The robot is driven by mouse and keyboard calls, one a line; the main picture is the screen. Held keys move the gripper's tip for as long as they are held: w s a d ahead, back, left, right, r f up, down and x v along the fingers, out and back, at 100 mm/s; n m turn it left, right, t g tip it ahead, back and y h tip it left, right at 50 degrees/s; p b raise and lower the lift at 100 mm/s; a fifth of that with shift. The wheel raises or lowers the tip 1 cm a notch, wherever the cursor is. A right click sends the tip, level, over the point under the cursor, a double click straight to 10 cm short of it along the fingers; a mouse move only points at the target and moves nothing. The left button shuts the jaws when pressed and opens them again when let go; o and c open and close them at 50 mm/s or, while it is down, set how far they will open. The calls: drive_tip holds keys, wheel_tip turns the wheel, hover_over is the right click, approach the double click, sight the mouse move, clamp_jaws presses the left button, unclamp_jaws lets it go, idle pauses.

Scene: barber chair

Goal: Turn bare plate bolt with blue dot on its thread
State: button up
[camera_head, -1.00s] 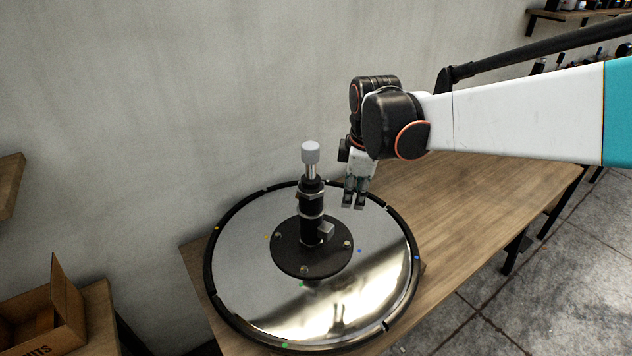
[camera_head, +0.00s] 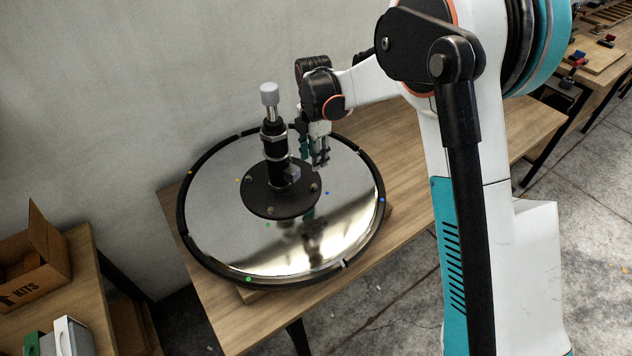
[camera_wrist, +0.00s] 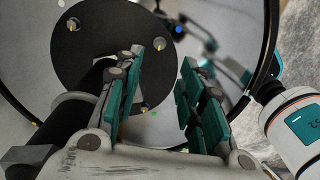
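The black round plate (camera_head: 262,203) sits at the middle of the mirror-like chair base and carries several small bolts. The right bolt (camera_head: 314,187) is the one nearest a blue dot (camera_head: 327,193) on the mirror surface. In the wrist view this bolt (camera_wrist: 160,42) is at the plate's edge beside the blue dot (camera_wrist: 178,28). Whether its thread bears a dot is too small to tell. My gripper (camera_head: 320,163) is above that side of the plate, just behind the bolt in the picture. Its teal-padded fingers (camera_wrist: 168,58) are apart with nothing between them.
A black column (camera_head: 276,155) with a grey cap rises from the plate, left of my gripper, with a small grey block (camera_head: 293,173) low on its side. The wooden table (camera_head: 415,150) is clear at right. An open box (camera_head: 38,258) stands at far left.

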sight(314, 186)
wheel_tip(314, 186, down, 11)
drive_tip(key=b, duration=0.3)
drive_tip(key=shift+r, duration=0.15)
drive_tip(key=shift+c, duration=0.2)
clamp_jaws()
